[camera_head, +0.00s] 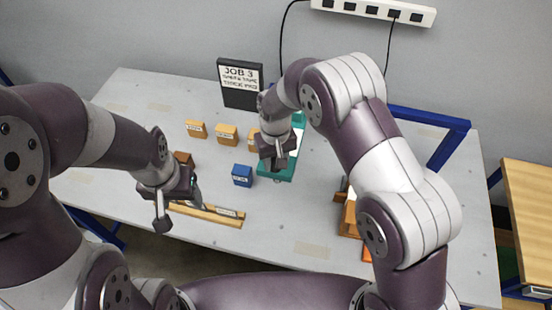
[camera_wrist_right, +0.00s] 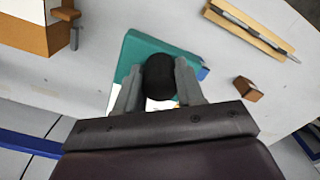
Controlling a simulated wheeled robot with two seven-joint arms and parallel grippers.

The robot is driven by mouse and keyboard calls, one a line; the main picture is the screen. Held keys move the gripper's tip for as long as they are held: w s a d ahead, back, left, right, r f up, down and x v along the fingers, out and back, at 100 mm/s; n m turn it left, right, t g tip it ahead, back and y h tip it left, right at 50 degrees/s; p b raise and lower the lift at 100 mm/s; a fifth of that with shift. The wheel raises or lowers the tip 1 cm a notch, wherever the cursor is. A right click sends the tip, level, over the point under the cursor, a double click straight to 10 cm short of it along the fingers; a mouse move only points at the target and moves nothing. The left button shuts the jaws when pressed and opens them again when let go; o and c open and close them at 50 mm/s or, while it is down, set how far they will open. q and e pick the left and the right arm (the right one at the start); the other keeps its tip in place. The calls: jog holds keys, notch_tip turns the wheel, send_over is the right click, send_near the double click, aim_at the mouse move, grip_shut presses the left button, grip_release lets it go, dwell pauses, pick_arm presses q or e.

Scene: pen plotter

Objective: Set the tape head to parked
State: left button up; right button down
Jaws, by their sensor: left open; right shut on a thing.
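A teal plotter base (camera_head: 291,170) with a white sheet stands at the middle of the table, partly hidden by my right arm; its teal edge also shows in the right wrist view (camera_wrist_right: 132,48). My right gripper (camera_head: 276,163) is over it. In the right wrist view, my right gripper (camera_wrist_right: 158,88) is shut on a black rounded knob (camera_wrist_right: 159,76), one finger on each side. I cannot tell which part bears the knob. My left gripper (camera_head: 180,208) is open and empty, near the wooden rail at the table's front.
A JOB 3 sign (camera_head: 240,84) stands at the back. Several orange blocks (camera_head: 227,135) and a blue block (camera_head: 242,175) sit left of the plotter. A wooden rail (camera_head: 222,214) lies at the front, a wooden stand (camera_head: 348,218) at right. Bare table lies front-centre.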

jog(key=shift+a, duration=0.1)
jog(key=c, duration=0.7)
grip_release()
jog(key=shift+a, duration=0.2)
jog(key=shift+r, duration=0.25)
notch_tip(320, 180, up, 6)
jog(key=shift+w+f+b, duration=0.1)
jog(key=shift+b, duration=1.1)
pick_arm(q)
jog(key=shift+a+p, duration=0.15)
jog(key=shift+p, duration=1)
pick_arm(e)
notch_tip(320, 180, up, 6)
jog(key=shift+r, duration=0.25)
pick_arm(q)
jog(key=shift+f, duration=0.1)
